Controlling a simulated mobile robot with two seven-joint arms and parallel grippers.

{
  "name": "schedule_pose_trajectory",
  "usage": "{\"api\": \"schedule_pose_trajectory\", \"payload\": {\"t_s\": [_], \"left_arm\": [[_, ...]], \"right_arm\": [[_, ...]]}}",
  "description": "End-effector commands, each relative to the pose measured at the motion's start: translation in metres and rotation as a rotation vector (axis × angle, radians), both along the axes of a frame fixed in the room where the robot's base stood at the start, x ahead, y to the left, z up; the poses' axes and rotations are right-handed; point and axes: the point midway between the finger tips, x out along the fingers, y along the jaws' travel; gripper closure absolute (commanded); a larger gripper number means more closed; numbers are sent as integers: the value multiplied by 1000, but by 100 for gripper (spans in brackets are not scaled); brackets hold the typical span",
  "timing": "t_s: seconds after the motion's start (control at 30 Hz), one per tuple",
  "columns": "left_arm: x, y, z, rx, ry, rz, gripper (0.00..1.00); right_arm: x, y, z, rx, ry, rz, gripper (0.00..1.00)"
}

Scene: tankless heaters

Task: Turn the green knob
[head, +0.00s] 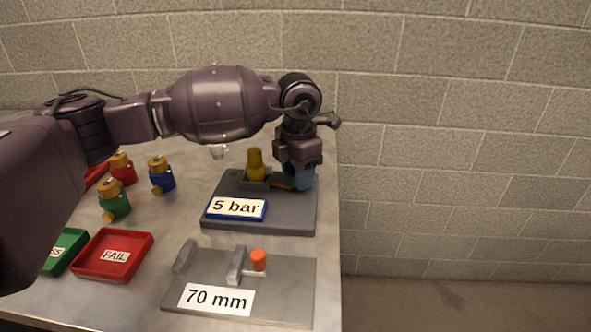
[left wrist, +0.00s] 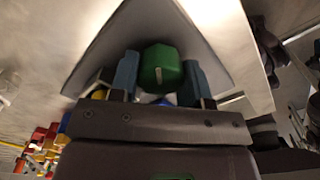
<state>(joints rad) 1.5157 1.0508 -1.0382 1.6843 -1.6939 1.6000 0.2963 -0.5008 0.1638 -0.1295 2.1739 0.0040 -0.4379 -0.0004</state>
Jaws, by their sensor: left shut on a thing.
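The green knob (left wrist: 161,68) is a faceted green piece with a pale mark on its face. It shows in the left wrist view between the two blue fingers of my left gripper (left wrist: 158,82), which is shut on it. In the head view my left gripper (head: 299,178) points down at the right side of the dark grey "5 bar" base (head: 225,190). The knob is hidden there behind the gripper. A yellow fitting (head: 255,163) stands on the base, left of the gripper, with an orange part (head: 283,185) between them. My right gripper is not in view.
In front lies a grey "70 mm" plate (head: 285,290) with an orange knob (head: 258,260). Red "FAIL" (head: 142,245) and green (head: 70,240) trays are at left. Red (head: 123,174), blue (head: 163,180) and green (head: 116,206) fittings stand behind them. The table's right edge is close to the base.

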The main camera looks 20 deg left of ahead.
Motion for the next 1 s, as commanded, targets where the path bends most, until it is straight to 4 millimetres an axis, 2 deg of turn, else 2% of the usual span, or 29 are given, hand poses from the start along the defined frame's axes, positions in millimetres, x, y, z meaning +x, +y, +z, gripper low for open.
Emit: {"api": "schedule_pose_trajectory", "payload": {"t_s": [0.2, 0.5, 1.0], "left_arm": [[0, 0, 2, 0, -2, -177, 80], [0, 0, 1, -1, -1, -345, 80], [0, 0, 0, 0, 0, -413, 80]], "right_arm": [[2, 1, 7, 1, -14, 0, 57], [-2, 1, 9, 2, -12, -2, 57], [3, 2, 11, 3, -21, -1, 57]]}}
